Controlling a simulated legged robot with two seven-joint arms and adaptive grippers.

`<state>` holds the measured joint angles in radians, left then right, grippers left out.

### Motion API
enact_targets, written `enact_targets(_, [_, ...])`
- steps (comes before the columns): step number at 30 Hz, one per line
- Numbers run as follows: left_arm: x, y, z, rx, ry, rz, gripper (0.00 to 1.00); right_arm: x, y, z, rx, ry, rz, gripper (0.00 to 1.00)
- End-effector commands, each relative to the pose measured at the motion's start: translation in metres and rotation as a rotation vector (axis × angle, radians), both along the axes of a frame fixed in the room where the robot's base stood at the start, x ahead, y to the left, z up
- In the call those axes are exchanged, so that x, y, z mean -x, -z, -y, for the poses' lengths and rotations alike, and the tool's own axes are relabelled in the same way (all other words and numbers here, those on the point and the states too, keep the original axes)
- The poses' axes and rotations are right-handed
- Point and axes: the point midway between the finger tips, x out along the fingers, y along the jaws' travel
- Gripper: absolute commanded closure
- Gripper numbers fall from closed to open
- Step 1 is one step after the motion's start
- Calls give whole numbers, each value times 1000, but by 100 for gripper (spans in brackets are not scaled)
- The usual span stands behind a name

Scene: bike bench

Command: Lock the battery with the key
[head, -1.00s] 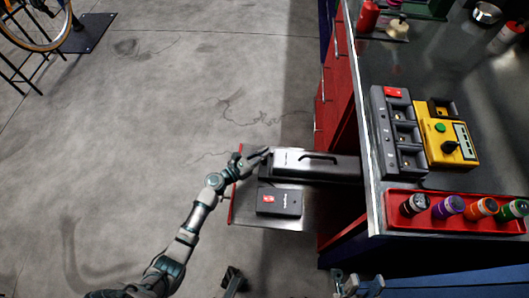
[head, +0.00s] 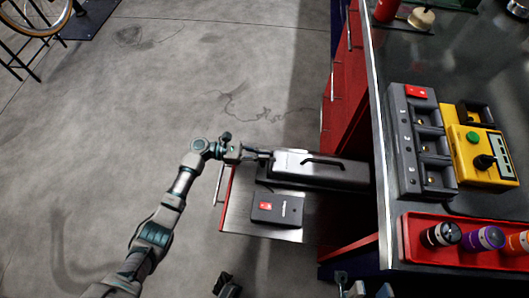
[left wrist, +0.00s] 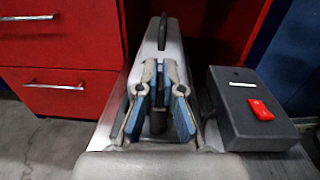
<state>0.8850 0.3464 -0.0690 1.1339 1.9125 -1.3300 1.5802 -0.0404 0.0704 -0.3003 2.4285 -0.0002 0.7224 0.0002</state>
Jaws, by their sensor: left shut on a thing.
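The battery (head: 335,170) is a long dark grey case with a black handle, lying on a pulled-out shelf at the bench's left side. It also shows ahead of the fingers in the left wrist view (left wrist: 172,42). My left gripper (head: 264,155) is at the battery's left end, with its fingers level and pointing right. In the left wrist view its blue-padded fingers (left wrist: 160,68) are closed together on something small, largely hidden between them. I cannot make out the key itself or whether it sits in a lock. Parts of my right gripper (head: 362,290) show at the bottom edge, cut off.
A black box with a red switch (head: 277,208) lies on the shelf (head: 240,212) beside the battery. Red drawers (head: 342,100) stand behind. The bench top holds a grey charger (head: 418,145), a yellow device (head: 482,155) and a red tray (head: 440,258) of bottles.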

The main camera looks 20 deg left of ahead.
Motion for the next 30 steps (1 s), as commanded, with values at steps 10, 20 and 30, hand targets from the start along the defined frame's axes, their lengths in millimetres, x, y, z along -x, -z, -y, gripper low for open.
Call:
enact_targets(10, [0,3,-1,-6,16,-4,100,-2,0,-1,2,0,7,60])
enact_targets(20, [0,2,0,-4,16,-3,69,0,-2,0,-1,-1,11,60])
enact_targets(30, [2,1,-6,-3,16,-1,69,3,-2,0,-2,2,8,60])
